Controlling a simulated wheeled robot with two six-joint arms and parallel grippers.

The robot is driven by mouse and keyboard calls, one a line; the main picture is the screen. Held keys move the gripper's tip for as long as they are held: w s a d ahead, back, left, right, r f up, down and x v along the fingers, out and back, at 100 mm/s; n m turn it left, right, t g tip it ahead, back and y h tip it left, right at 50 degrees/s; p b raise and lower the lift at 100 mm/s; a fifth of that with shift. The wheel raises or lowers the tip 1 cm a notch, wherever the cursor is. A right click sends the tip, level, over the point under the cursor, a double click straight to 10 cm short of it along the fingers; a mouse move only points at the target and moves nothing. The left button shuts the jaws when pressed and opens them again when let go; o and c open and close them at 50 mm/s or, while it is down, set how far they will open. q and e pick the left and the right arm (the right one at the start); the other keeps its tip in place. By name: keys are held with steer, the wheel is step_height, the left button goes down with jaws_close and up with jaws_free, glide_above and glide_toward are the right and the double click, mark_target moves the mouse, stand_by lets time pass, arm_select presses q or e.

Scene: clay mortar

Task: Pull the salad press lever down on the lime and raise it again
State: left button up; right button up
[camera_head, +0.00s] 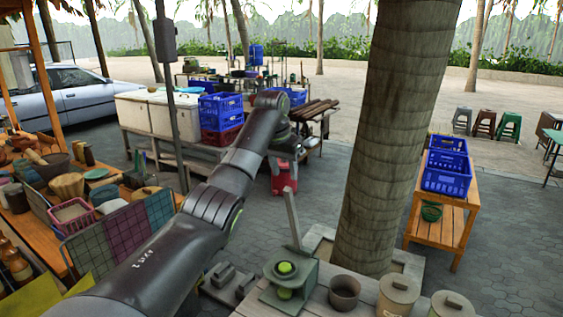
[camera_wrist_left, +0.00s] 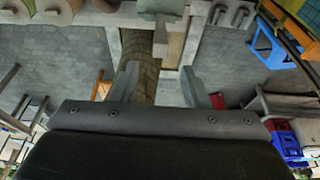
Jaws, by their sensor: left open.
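The salad press (camera_head: 300,295) is a green-grey frame on the near wooden counter. Its lever (camera_head: 292,218) stands up, tilted slightly left. A lime (camera_head: 285,268) shows at the press top, and another green piece shows lower inside the frame. My left arm reaches over from the left, and its gripper end is beyond and above the lever, partly hidden by my arm. In the left wrist view the left gripper (camera_wrist_left: 160,78) is open and empty, with the press (camera_wrist_left: 160,8) and grey lever (camera_wrist_left: 160,40) at the top, apart from the fingers. My right gripper is not in view.
A clay mortar (camera_head: 344,290) and lidded pots (camera_head: 398,292) stand right of the press. A thick palm trunk (camera_head: 385,150) rises behind. A stall counter with baskets (camera_head: 72,212) is at left. Blue crates (camera_head: 447,170) sit on a wooden stand at right. Paved floor is open beyond.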

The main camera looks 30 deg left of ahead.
arm_select(q)
steer(key=b+v, duration=0.1)
steer(key=v, duration=0.4)
stand_by(0.3)
